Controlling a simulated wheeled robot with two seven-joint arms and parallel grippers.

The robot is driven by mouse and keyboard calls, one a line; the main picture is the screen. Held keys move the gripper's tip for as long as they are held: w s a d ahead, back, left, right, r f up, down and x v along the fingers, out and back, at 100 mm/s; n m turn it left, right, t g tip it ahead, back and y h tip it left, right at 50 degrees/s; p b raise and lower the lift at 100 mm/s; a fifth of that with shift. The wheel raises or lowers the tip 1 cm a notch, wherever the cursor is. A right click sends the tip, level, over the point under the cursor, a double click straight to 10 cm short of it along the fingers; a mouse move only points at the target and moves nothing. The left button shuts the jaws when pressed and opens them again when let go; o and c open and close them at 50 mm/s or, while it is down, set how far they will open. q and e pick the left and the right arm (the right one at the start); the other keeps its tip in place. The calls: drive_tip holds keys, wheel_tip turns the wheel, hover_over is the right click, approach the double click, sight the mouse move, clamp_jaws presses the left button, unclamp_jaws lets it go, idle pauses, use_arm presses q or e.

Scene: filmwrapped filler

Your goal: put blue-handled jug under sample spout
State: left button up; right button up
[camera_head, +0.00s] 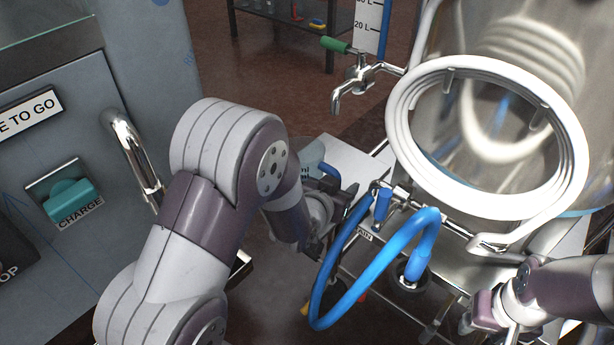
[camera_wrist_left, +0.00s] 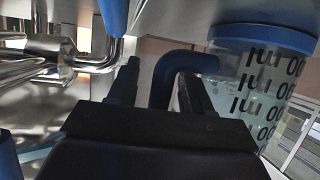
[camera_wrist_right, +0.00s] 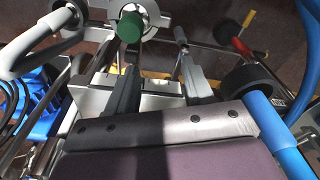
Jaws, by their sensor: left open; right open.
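The clear jug (camera_wrist_left: 255,85) has black markings and a blue handle (camera_wrist_left: 180,68). In the head view the jug (camera_head: 310,158) stands on a pale surface, partly hidden behind my left arm. My left gripper (camera_wrist_left: 158,85) is open, with the blue handle between or just beyond its fingertips; contact cannot be told. In the head view this gripper (camera_head: 335,215) is partly hidden. The sample spout (camera_head: 338,102) is a metal tap with a green lever (camera_head: 336,45) on the tank's left side, above and beyond the jug. My right gripper (camera_wrist_right: 155,75) is open, low at the right.
The steel tank (camera_head: 500,45) has a round white-rimmed port (camera_head: 410,160). A blue hose (camera_head: 335,290) loops in front, beside a blue-handled drain valve (camera_head: 383,205). A grey cabinet (camera_head: 90,110) with a metal handle stands left. A dark shelf (camera_head: 290,20) stands behind on open floor.

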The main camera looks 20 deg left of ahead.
use_arm(q)
clamp_jaws()
